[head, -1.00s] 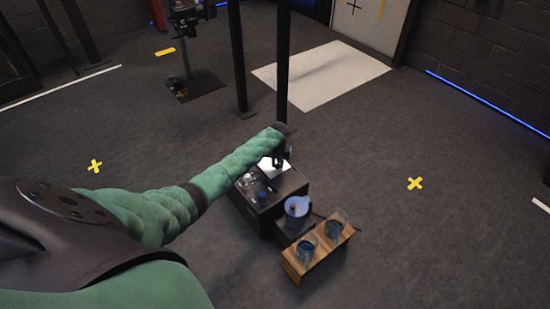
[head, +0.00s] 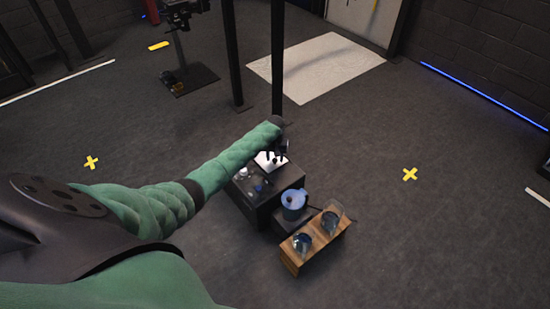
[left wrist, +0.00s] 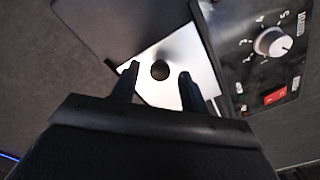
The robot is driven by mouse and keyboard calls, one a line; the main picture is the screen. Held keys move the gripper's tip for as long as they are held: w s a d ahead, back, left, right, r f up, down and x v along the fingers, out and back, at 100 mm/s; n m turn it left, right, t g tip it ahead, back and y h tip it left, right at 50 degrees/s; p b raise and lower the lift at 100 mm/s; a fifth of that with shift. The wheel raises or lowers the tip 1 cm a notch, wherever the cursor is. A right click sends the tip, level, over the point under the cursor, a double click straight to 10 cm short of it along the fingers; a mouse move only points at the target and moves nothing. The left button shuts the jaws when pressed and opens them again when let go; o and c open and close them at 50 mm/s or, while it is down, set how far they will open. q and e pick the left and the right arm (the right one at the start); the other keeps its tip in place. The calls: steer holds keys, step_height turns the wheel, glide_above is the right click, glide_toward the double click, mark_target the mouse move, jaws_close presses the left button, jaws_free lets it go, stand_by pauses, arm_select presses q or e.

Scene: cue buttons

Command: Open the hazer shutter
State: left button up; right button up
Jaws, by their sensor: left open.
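The hazer is a black box (head: 262,208) on the floor in the middle of the head view. In the left wrist view its black control panel (left wrist: 258,72) carries a white numbered dial (left wrist: 272,42) and a red switch (left wrist: 275,97). Beside the panel lies a bright white-silver plate (left wrist: 184,53) with a round black knob (left wrist: 160,70); a dark flat panel (left wrist: 110,25) adjoins the plate. My left gripper (head: 276,154) is over the box's far end. Its fingers are open, one either side of the knob in the wrist view; contact cannot be told. My right gripper is not in view.
A blue pitcher (head: 293,205) stands on a dark base right beside the box. A wooden rack (head: 312,250) holding two glass vessels is in front of it. A black post (head: 278,60) rises behind. The floor to the right is clear.

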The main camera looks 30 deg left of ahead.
arm_select(q)
step_height(320, 180, up, 7)
steer(key=shift+r+p, duration=0.15)
steer(key=shift+p, duration=0.35)
stand_by(0.3)
